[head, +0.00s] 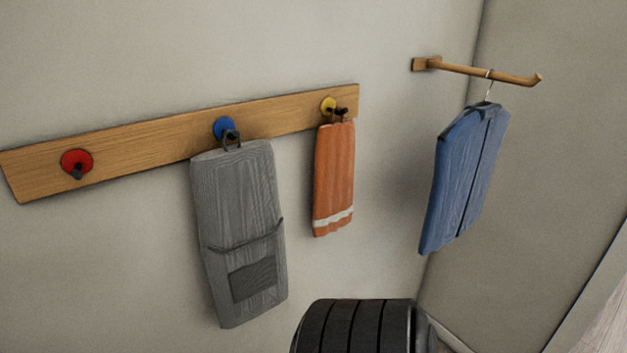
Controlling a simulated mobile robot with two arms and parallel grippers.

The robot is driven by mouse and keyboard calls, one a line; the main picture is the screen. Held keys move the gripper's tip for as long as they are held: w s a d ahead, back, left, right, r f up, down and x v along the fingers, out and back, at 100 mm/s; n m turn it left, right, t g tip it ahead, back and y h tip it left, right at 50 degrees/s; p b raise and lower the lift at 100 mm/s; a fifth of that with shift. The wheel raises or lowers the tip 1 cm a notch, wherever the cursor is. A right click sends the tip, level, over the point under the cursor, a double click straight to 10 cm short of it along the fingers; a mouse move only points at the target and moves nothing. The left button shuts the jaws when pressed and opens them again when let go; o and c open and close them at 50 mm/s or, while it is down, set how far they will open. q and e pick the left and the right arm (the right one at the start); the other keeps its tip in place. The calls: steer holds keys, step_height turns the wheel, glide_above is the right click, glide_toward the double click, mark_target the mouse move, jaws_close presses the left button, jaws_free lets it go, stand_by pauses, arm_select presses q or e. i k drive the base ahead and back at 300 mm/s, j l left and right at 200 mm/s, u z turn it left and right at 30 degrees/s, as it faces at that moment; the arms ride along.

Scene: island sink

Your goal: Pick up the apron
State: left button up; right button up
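The apron (238,225) is grey with a darker pocket on its lower part. It hangs by a loop from the blue-backed hook (226,131) in the middle of a wooden rack on the wall, and hangs freely in front of the wall. Neither of my grippers shows in the head view. Nothing touches the apron except its hook and perhaps the wall behind it.
The wooden rack (130,150) also has an empty red hook (76,163) and a yellow hook (329,106) holding an orange towel (334,180). A blue garment (465,175) hangs from a wooden peg (490,73) at right. A dark ribbed cylinder (355,328) is at bottom centre.

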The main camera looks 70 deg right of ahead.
mark_target(236, 193)
steer(key=z, duration=0.45)
steer(key=l+z, duration=0.15)
steer(key=z, duration=0.75)
steer(key=l+z, duration=0.1)
steer(key=z, duration=0.35)
steer(key=i+j, duration=0.05)
